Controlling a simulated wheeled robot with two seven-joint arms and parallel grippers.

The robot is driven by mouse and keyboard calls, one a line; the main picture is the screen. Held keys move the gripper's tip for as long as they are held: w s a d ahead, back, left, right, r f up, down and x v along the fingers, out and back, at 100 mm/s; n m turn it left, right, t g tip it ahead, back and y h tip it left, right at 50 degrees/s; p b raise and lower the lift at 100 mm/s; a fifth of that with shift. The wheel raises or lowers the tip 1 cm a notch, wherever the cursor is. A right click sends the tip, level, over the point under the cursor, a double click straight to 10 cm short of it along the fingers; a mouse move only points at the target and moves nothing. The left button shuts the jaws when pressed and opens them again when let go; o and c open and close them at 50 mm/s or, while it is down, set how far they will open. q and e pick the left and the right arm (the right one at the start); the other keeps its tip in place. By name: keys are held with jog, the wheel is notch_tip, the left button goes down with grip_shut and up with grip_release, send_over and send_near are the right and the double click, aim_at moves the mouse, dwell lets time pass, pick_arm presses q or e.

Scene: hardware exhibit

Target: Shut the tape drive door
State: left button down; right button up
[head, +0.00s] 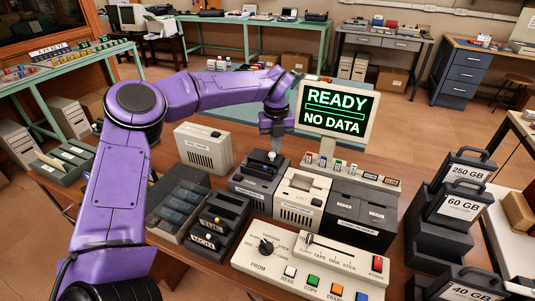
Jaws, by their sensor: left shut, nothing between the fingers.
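A row of drive units stands on the wooden table behind the control panel. The dark unit (254,187) at the left of the row seems to be the tape drive; its label is too small to read. My left gripper (276,147) points down just above the back of this unit, beside a small white knob (271,156). It is shut and empty. I cannot tell whether it touches the unit, or how far open the door is, as the gripper partly covers that area. My right gripper is not in view.
A monitor (336,111) reading "READY NO DATA" stands close right of the gripper. A beige unit (301,196) and a black unit (360,219) adjoin the dark one. A control panel (310,262) lies in front. Labelled cartridges (461,207) stand at right, dark trays (178,202) at left.

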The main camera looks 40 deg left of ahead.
aim_at(271, 155)
pick_arm(q)
jog(key=shift+s+d+b, duration=0.2)
jog(key=shift+s+b, duration=0.2)
jog(key=shift+s, duration=0.45)
jog(key=shift+s+d+b, duration=0.15)
jog(key=shift+s+b, duration=0.25)
jog(key=shift+s, duration=0.4)
jog(key=shift+w, duration=0.25)
dwell(0.4)
jog(key=shift+r+p, duration=0.15)
jog(key=shift+p, duration=0.15)
notch_tip(271, 155, up, 7)
jog(key=p, duration=0.5)
